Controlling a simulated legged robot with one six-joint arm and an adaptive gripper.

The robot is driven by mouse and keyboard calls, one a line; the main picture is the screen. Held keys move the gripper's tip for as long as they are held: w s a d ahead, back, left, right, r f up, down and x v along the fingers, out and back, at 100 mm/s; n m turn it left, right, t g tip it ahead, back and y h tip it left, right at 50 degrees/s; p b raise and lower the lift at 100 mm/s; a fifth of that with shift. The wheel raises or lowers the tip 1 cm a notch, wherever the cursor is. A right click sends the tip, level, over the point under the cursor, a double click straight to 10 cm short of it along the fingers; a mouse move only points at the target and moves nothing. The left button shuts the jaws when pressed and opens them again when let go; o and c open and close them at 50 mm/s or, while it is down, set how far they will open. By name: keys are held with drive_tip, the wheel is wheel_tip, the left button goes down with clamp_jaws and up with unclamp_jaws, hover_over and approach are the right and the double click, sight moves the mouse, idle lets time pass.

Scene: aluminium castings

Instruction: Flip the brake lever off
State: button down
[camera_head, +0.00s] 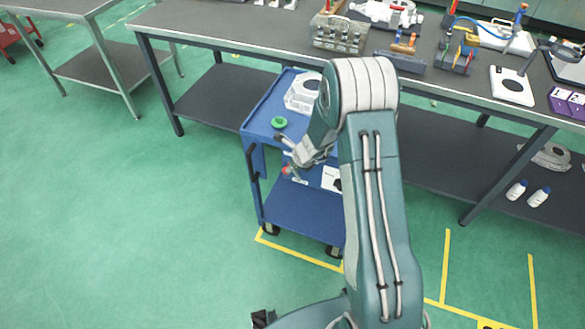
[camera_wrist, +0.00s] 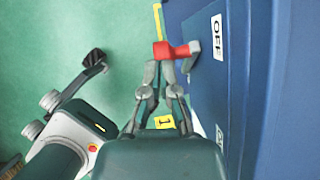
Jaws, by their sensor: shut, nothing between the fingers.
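The brake lever (camera_wrist: 181,51) is a short red bar with a grey end, seen at the top middle of the wrist view beside the blue cart (camera_wrist: 262,60). A white OFF label (camera_wrist: 217,37) is on the cart's panel, just right of the lever's grey end. My gripper (camera_wrist: 162,64) is shut and empty, its fingertips right at the red bar; I cannot tell whether they touch it. In the head view a small red spot (camera_head: 286,170) shows by the side of the cart (camera_head: 262,123), below my wrist, and the fingers are hard to make out there.
A second white label (camera_wrist: 220,139) sits lower on the panel. A green round part (camera_head: 279,123) and a white casting (camera_head: 302,92) are on the cart's top. A long workbench (camera_head: 230,35) with fixtures runs behind. The green floor to the left is clear.

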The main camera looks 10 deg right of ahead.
drive_tip(key=shift+a, duration=0.15)
idle(0.3)
drive_tip(key=a+v, duration=0.1)
drive_tip(key=v, duration=1.2)
drive_tip(key=shift+w+r, duration=0.25)
drive_tip(key=shift+w, duration=0.05)
